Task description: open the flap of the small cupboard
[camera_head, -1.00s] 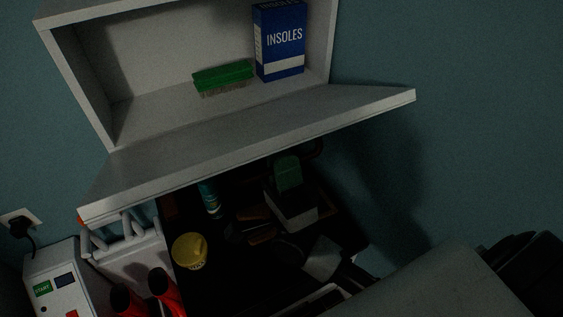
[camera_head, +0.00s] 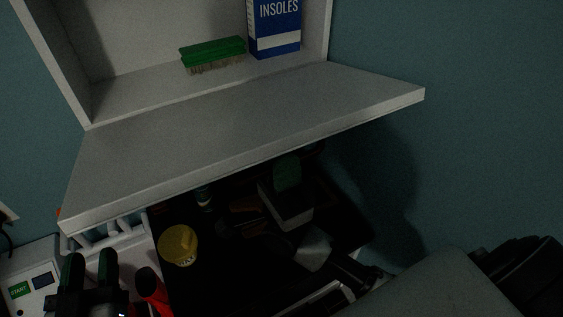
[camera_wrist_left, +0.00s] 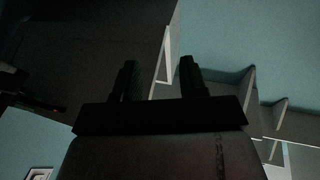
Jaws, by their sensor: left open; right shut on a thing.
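The small cupboard (camera_head: 130,50) is white and on the wall at the top of the head view. Its flap (camera_head: 230,135) is folded down and lies wide open, sloping toward me. My left gripper (camera_head: 90,265) is open and empty, below the flap's left front corner; no contact shows. In the left wrist view its two dark fingers (camera_wrist_left: 160,75) stand apart, beside a dark panel that fills the upper left. My right gripper (camera_head: 352,272) is dark and hard to make out, low right of centre; what it is shut on cannot be told.
A green brush (camera_head: 213,50) and a blue insoles box (camera_head: 275,28) stand inside the cupboard. Below are a yellow tin (camera_head: 178,245), a light box with a green block (camera_head: 287,175), a red object (camera_head: 152,290) and a white START panel (camera_head: 22,290). Blue wall is free at right.

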